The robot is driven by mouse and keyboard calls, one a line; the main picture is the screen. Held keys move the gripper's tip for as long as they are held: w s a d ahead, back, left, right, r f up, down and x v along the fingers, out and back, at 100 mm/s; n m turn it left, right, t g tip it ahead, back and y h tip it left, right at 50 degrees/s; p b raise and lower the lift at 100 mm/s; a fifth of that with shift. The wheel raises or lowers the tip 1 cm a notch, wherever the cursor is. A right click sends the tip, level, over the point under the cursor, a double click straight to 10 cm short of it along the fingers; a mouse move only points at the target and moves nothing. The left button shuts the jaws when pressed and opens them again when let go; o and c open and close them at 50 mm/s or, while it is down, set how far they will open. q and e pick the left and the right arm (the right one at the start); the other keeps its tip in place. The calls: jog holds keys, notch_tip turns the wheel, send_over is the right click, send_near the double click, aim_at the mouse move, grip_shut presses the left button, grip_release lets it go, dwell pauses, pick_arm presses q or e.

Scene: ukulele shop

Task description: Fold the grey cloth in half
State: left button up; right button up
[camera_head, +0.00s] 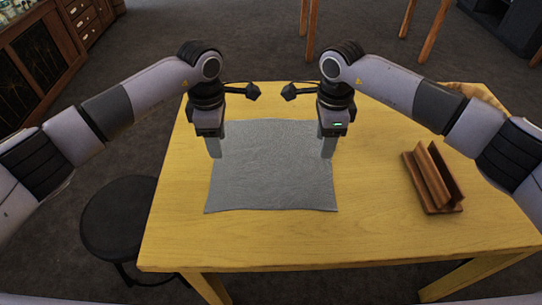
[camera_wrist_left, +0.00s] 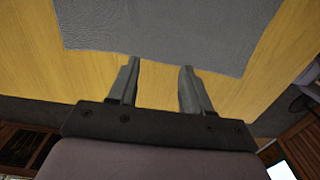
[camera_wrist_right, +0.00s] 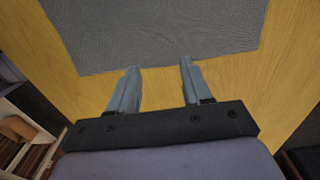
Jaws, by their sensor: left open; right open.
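The grey cloth (camera_head: 272,175) lies flat and spread out on the yellow wooden table, roughly square. My left gripper (camera_head: 215,153) is at the cloth's far left part, and my right gripper (camera_head: 328,152) is at its far right part. In the left wrist view my left gripper (camera_wrist_left: 158,68) has its fingers apart, with the cloth (camera_wrist_left: 170,25) edge near the tips. In the right wrist view my right gripper (camera_wrist_right: 158,65) is also open, with the cloth (camera_wrist_right: 150,25) edge by the tips. Neither gripper holds the cloth. The grippers hide small parts of its far side.
The yellow table (camera_head: 370,220) has bare room in front of the cloth and to its right. A brown wooden stand (camera_head: 432,180) is on the right side. A dark round stool (camera_head: 118,222) is at the table's left. A tan item (camera_head: 478,95) shows behind my right arm.

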aim_at(221, 160)
pick_arm(q)
jog(key=shift+w+f, duration=0.1)
jog(key=shift+f, duration=2.05)
pick_arm(e)
jog(key=shift+f, duration=2.15)
pick_arm(q)
jog(key=shift+f, duration=0.2)
pick_arm(e)
jog(key=shift+f, duration=0.2)
pick_arm(q)
jog(key=shift+r, duration=0.1)
jog(key=shift+c, duration=1.2)
pick_arm(e)
jog(key=shift+r, duration=0.1)
jog(key=shift+c, duration=1.2)
pick_arm(q)
grip_shut()
pick_arm(e)
grip_shut()
pick_arm(q)
jog(key=shift+r, duration=0.1)
pick_arm(e)
jog(key=shift+r, duration=0.15)
